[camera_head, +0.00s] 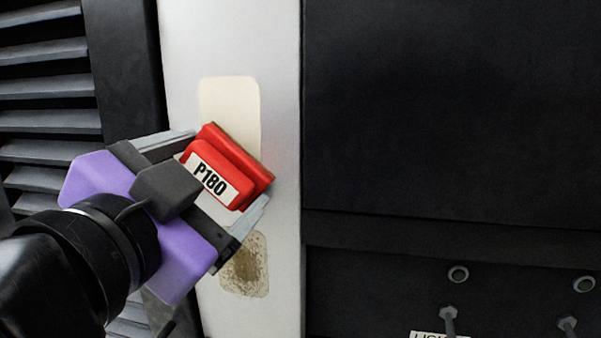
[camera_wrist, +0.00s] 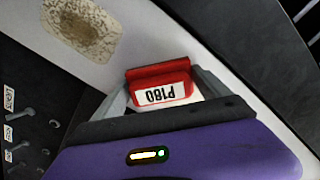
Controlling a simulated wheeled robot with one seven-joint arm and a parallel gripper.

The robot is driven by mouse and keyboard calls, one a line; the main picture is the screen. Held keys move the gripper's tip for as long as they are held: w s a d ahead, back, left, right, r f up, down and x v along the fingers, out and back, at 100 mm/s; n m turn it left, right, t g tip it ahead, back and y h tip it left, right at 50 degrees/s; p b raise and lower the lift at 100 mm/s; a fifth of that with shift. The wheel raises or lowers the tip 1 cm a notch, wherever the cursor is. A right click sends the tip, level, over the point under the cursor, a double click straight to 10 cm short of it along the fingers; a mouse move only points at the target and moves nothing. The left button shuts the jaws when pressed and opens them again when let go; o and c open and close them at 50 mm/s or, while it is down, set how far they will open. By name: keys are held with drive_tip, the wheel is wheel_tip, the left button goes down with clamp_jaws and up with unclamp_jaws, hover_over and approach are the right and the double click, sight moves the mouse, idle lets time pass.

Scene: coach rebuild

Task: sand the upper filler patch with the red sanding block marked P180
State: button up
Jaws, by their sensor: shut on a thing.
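My gripper (camera_head: 231,171) is shut on the red sanding block (camera_head: 245,166), whose white label reads P180. The block also shows between the fingers in the wrist view (camera_wrist: 158,74). The upper filler patch (camera_head: 231,98) is a smooth, cream rounded rectangle on the pale upright panel. The block and gripper cover its lower part in the head view. The block is tilted and lies over or very near the patch; I cannot tell if it touches. The lower filler patch (camera_head: 247,268) is brown and mottled in its middle, and it also shows in the wrist view (camera_wrist: 84,27).
The pale panel (camera_head: 277,60) stands between grey louvres (camera_head: 45,90) at left and a large dark panel (camera_head: 450,100) at right. Toggle switches (camera_head: 449,314) and a partly cut-off label (camera_head: 436,334) sit at lower right. The space before the dark panel looks clear.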

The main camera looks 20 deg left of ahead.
sight(220, 146)
wheel_tip(220, 146, up, 3)
drive_tip(key=shift+d+r+p, duration=0.1)
drive_tip(key=shift+p, duration=0.55)
drive_tip(key=shift+f+b, duration=1.7)
drive_tip(key=shift+f, duration=0.5)
drive_tip(key=shift+r, duration=0.1)
drive_tip(key=shift+s, duration=0.3)
drive_tip(key=shift+v, duration=2.8)
